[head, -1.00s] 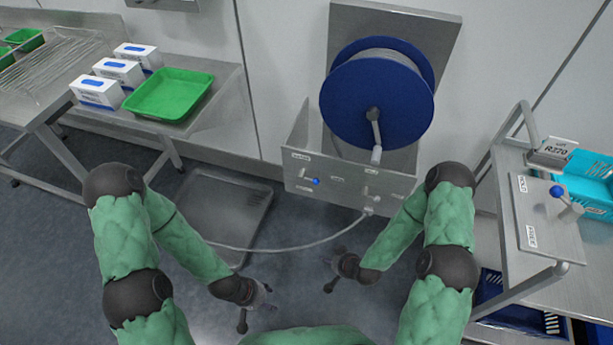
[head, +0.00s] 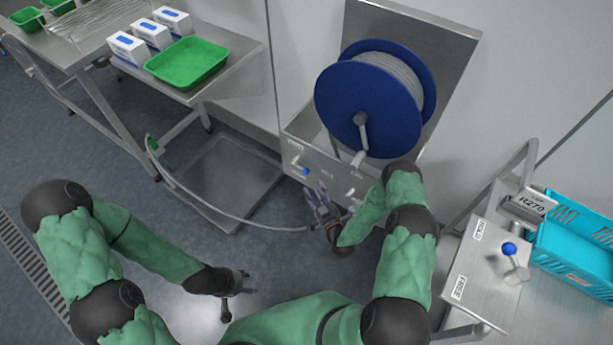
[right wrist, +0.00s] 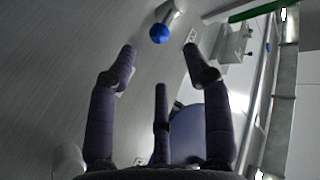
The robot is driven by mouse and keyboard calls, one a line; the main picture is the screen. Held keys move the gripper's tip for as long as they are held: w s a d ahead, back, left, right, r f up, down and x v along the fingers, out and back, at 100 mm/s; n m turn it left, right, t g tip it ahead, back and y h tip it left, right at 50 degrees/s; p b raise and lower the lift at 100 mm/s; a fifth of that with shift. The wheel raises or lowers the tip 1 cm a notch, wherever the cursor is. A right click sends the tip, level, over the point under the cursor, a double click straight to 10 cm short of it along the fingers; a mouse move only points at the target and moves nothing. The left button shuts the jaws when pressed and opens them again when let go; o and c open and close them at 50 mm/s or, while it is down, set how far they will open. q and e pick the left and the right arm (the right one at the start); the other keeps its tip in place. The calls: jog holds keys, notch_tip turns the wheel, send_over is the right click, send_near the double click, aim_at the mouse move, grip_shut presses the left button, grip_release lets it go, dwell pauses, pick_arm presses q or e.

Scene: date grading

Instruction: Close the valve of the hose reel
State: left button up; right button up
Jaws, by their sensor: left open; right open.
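The hose reel (head: 368,105) is a large blue drum on a steel wall plate. Below it is a steel panel (head: 325,180) with a small blue-knobbed valve lever (head: 306,171) at its left part. My right gripper (head: 317,190) is open in front of the panel, just below the knob. In the right wrist view the blue knob (right wrist: 160,33) and its grey lever lie ahead, between and beyond the open fingertips (right wrist: 160,55), apart from them. My left gripper (head: 240,292) is open and empty, low over the floor.
A hose (head: 215,205) runs from the panel leftward past a floor tray (head: 222,180). A side table holds a green tray (head: 188,62) and white boxes. A cart at right carries another blue-knobbed lever (head: 510,249) and a turquoise crate (head: 575,245).

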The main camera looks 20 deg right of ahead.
jog(key=w+b, duration=0.2)
jog(key=w, duration=0.5)
jog(key=shift+w+a, duration=0.25)
jog(key=shift+w, duration=0.1)
grip_shut()
